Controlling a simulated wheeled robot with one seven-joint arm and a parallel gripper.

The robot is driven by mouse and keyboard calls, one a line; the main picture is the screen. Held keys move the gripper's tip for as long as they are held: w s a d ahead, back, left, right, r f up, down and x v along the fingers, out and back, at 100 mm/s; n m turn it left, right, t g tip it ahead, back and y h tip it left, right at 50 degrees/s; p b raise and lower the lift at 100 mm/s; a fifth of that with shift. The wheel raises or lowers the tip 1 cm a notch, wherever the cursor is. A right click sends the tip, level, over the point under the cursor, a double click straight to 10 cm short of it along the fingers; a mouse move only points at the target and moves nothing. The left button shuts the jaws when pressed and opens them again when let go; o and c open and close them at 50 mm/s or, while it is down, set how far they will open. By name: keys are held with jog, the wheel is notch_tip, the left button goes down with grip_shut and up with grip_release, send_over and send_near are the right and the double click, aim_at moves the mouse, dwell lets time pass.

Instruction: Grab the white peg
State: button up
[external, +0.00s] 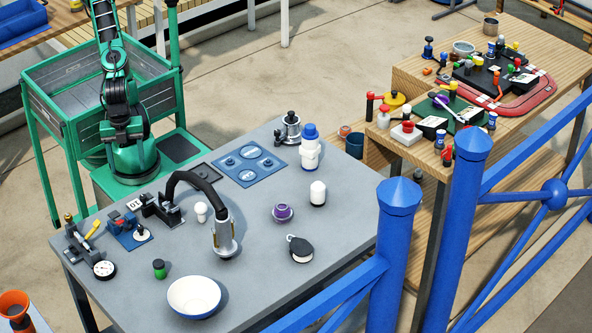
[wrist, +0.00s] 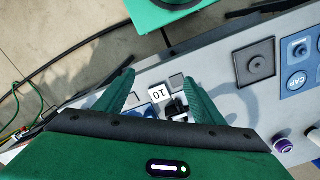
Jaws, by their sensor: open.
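Two white pieces could be the white peg, and I cannot tell which is meant. The other is a taller white round-topped cylinder (external: 318,191) with a dark foot, upright right of the purple knob. A white piece (wrist: 315,137) beside the purple knob shows at the wrist view's right edge. My gripper (wrist: 158,76) is open and empty, its green fingers spread high above the grey table's left part. It is outside the external view.
The black curved spout (external: 205,190) arches over the middle of the grey table (external: 255,268). A purple knob (external: 283,212), a black-and-white pulley (external: 300,248), a white bowl (external: 194,297) and a blue-and-white bottle (external: 310,152) stand around it. Blue railings (external: 398,240) run along the near right.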

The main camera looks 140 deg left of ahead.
jog(key=shift+c, duration=0.7)
jog(key=c, duration=0.5)
